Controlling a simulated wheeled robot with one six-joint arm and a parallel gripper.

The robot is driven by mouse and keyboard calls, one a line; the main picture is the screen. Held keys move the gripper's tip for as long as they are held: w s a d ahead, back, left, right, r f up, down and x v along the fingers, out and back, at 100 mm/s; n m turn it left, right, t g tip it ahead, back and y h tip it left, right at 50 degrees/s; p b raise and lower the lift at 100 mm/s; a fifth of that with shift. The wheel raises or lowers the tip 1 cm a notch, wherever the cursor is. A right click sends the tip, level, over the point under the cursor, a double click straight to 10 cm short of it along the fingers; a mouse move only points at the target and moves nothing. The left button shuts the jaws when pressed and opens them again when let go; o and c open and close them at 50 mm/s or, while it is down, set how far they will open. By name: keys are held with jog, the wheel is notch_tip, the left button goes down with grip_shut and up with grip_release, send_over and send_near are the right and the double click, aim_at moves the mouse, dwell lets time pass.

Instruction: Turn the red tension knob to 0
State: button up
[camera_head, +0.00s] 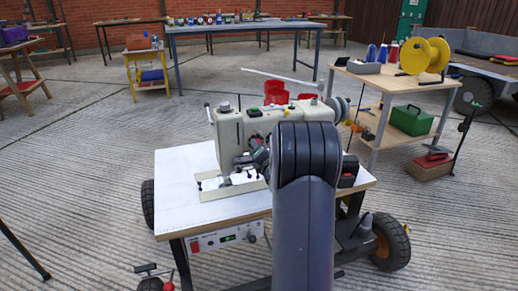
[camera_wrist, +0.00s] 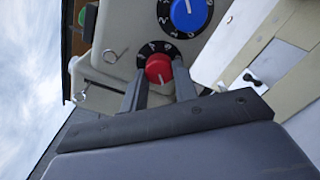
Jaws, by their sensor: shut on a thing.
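The red tension knob (camera_wrist: 158,68) sits on the cream sewing machine (camera_head: 243,134), with a black ring of white digits (camera_wrist: 146,51) around it. A white mark shows on the knob's lower part, toward my palm; I cannot read which digit it meets. My gripper (camera_wrist: 159,76) is shut on the knob, one finger on each side. A larger blue knob (camera_wrist: 190,12) with its own dial lies just above right in the wrist view.
The machine stands on a white-topped wheeled table (camera_head: 180,177) with a control box (camera_head: 225,237) below its edge. A wooden bench (camera_head: 400,77) with a yellow spool (camera_head: 425,55) stands at the right.

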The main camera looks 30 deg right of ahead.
jog(key=shift+n, duration=0.6)
jog(key=o, duration=1)
jog(key=p+v, duration=0.2)
jog(key=v, duration=0.8)
jog(key=shift+s+a, duration=0.1)
jog(key=shift+s, duration=0.25)
jog(key=b+x, duration=0.2)
jog(key=x, duration=0.8)
jog(key=shift+w, duration=0.4)
